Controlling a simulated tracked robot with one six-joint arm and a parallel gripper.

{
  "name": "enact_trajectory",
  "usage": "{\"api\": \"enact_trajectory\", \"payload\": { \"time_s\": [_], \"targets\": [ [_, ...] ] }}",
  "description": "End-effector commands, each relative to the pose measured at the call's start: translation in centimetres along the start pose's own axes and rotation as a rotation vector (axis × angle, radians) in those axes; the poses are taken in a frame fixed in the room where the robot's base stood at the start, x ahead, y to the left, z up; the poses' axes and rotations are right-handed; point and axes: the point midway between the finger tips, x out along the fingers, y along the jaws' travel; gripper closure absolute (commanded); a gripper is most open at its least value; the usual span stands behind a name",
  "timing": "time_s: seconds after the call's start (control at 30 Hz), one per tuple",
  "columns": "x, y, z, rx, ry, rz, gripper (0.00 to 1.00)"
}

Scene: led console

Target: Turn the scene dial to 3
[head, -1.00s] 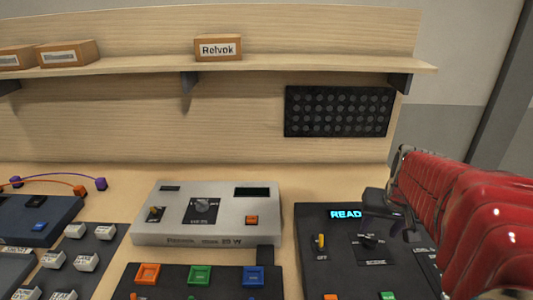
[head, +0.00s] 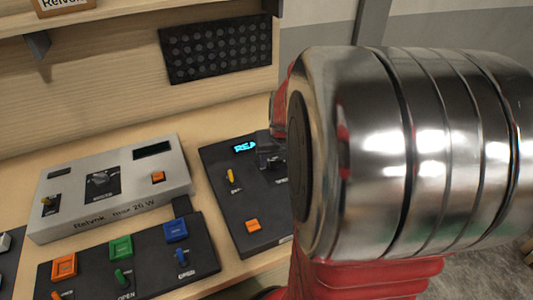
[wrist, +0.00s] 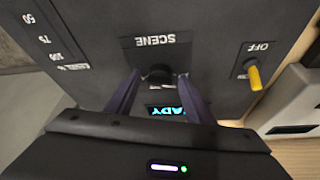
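The dark scene dial (wrist: 158,74) is on the black console (wrist: 215,40), below the upside-down SCENE label (wrist: 155,41) in the wrist view. My gripper (wrist: 160,79) is open, with one purple-grey finger on each side of the dial. I cannot tell whether either finger touches it. The dial's pointer and number cannot be read. In the head view, the console (head: 222,185) is partly hidden behind my arm, with my gripper (head: 270,155) over its scene dial area. The lit blue display (head: 244,147) shows "REA"; the wrist view shows "ADY" between the fingers.
An orange button (head: 253,225) is on the same console. A grey Relvok unit (head: 70,190) and a box with coloured buttons (head: 200,258) lie to the left.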

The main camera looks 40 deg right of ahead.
Motion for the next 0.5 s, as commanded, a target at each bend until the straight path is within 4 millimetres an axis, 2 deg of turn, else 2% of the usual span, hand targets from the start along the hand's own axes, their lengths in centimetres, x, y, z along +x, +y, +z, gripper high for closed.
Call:
{"api": "enact_trajectory", "payload": {
  "time_s": [0.07, 0.5],
  "targets": [
    [-0.01, 0.0, 0.0, 0.0, 0.0, 0.0, 0.57],
    [-0.02, -0.04, -0.01, 0.0, 0.0, 0.0, 0.88]
  ]
}}
